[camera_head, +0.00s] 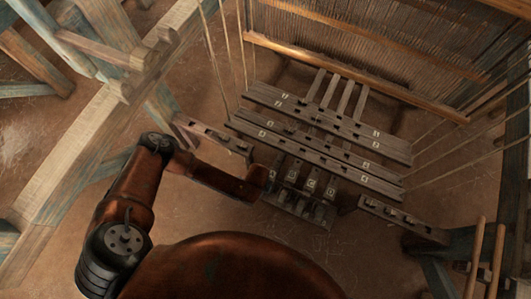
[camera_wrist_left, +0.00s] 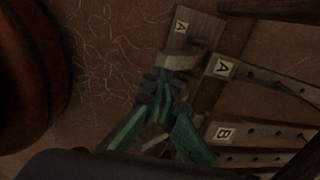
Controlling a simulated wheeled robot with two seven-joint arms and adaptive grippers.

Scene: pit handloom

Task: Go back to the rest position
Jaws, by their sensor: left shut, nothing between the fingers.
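My left arm comes in from the left in the head view, and its gripper end (camera_head: 266,184) is at the left side of a row of short dark wooden treadles (camera_head: 314,212) with letter labels. In the left wrist view, the green-and-dark fingers of my left gripper (camera_wrist_left: 172,78) are shut and empty. They overlap the lower end of a wooden piece labelled A (camera_wrist_left: 203,25); I cannot tell whether they touch it. My right gripper is not in view.
Long labelled wooden bars (camera_head: 330,122) hang on cords above the treadles. A notched wooden rail (camera_head: 212,134) lies left of them and another (camera_head: 403,219) right. Blue-grey frame timbers (camera_head: 85,150) stand at the left. Bare earth floor (camera_head: 195,225) shows nearer to me.

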